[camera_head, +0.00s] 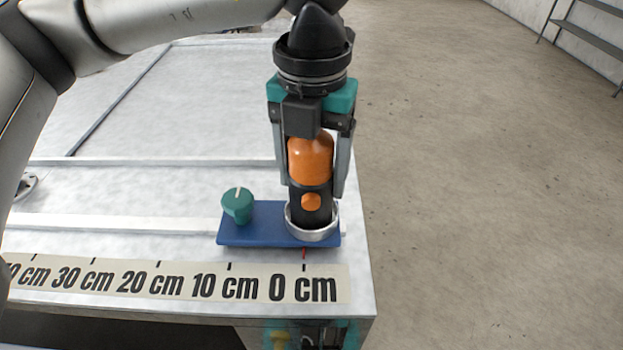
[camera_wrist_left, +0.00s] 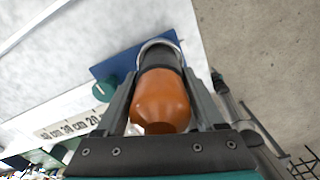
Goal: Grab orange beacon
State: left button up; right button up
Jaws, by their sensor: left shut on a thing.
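The orange beacon (camera_head: 311,160) has an orange dome on a black body with an orange round mark. It stands upright in a silver ring (camera_head: 313,222) on a blue plate (camera_head: 262,237) near the table's right edge. My left gripper (camera_head: 315,185) comes down from above with one finger on each side of the beacon and is shut on it. In the left wrist view the orange dome (camera_wrist_left: 161,100) sits between the two fingers (camera_wrist_left: 160,105), with the blue plate (camera_wrist_left: 112,66) beyond. My right gripper is not in view.
A green knob (camera_head: 238,205) with a pale mark stands on the plate's left part. A centimetre scale (camera_head: 180,283) runs along the table's front edge. The pale table (camera_head: 210,100) is mostly clear at the back left. Bare floor (camera_head: 480,200) lies to the right.

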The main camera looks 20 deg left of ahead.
pick_arm(q)
jog(key=c, duration=0.4)
jog(key=shift+o, duration=0.2)
jog(key=shift+r, duration=0.15)
